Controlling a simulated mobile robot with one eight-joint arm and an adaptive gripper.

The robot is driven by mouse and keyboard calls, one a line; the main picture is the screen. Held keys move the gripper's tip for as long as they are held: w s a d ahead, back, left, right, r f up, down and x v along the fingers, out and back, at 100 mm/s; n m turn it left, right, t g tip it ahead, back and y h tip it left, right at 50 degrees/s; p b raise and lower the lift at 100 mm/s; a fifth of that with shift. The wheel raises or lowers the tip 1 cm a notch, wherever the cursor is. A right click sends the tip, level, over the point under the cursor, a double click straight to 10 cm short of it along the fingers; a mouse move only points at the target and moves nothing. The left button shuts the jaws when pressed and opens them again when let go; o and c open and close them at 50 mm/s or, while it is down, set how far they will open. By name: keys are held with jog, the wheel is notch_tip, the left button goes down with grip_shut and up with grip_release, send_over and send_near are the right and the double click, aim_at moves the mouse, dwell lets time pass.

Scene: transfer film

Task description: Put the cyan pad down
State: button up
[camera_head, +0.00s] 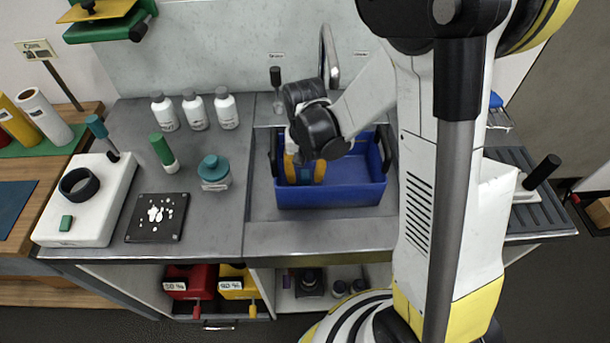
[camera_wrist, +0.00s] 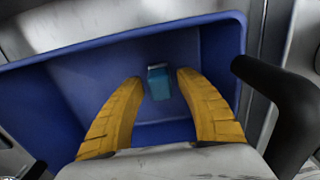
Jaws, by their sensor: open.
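The cyan pad (camera_wrist: 159,82) is a small block inside the blue bin (camera_wrist: 60,75). In the wrist view it shows between and slightly beyond my gripper's yellow fingertips, with a gap on each side. My gripper (camera_wrist: 157,76) is open and reaches down into the bin. In the head view, my gripper (camera_head: 305,172) is over the left part of the blue bin (camera_head: 340,195), and a bit of the cyan pad (camera_head: 307,174) shows between the fingers. I cannot tell whether the pad touches the bin floor.
The bin sits in a sink with a tap (camera_head: 329,60) behind it. Black handles stand at the bin's sides, one (camera_wrist: 285,95) close to my gripper.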

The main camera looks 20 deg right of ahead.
aim_at(305, 175)
notch_tip(305, 175, up, 12)
jog(key=p, duration=0.4)
jog(key=s+r+n+t, duration=0.3)
jog(key=s+r+t, duration=0.4)
jog(key=s+r, duration=0.4)
jog(key=shift+s+d+r+n, duration=0.2)
jog(key=shift+r+n, duration=0.1)
jog(key=shift+r, duration=0.1)
dwell(0.3)
